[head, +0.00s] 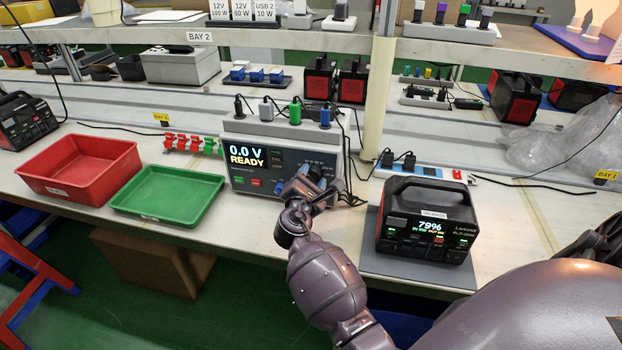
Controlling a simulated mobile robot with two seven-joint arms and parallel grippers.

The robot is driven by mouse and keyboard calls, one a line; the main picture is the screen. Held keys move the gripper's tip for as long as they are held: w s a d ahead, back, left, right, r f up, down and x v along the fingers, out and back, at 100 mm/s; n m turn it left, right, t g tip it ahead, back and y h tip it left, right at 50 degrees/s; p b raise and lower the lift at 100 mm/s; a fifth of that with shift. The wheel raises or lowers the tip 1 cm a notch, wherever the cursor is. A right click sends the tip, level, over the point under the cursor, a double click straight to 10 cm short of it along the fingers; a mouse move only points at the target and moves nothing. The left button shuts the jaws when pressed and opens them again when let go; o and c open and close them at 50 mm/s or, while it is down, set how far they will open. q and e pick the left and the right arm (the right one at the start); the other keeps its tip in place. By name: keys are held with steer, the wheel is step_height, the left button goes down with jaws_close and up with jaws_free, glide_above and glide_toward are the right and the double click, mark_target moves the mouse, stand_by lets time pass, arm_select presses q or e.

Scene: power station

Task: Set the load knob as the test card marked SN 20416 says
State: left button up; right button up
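The load tester (262,186) is a grey-blue box on the bench. Its display shows "0.0 V READY". My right gripper (313,183) is at the right part of its front panel, where the load knob appears to be. The gripper hides most of the knob, and I cannot tell whether the fingers touch or hold it. A black power station (425,222) stands right of the tester, showing 79%. The small white label on it is too small to read surely. I see no test card with a legible SN 20416. My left gripper is not in view.
A red tray (75,193) and an empty green tray (140,207) lie left of the tester. Red and green clips (185,144) lie behind them. Colored plugs, including a green one (295,112), stand on the tester. A white post (378,100) rises behind. Cables run right of the tester.

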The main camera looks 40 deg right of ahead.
steer(key=o, duration=0.3)
steer(key=v, duration=1)
steer(key=shift+s+a, duration=0.2)
steer(key=shift+a, duration=0.1)
stand_by(0.3)
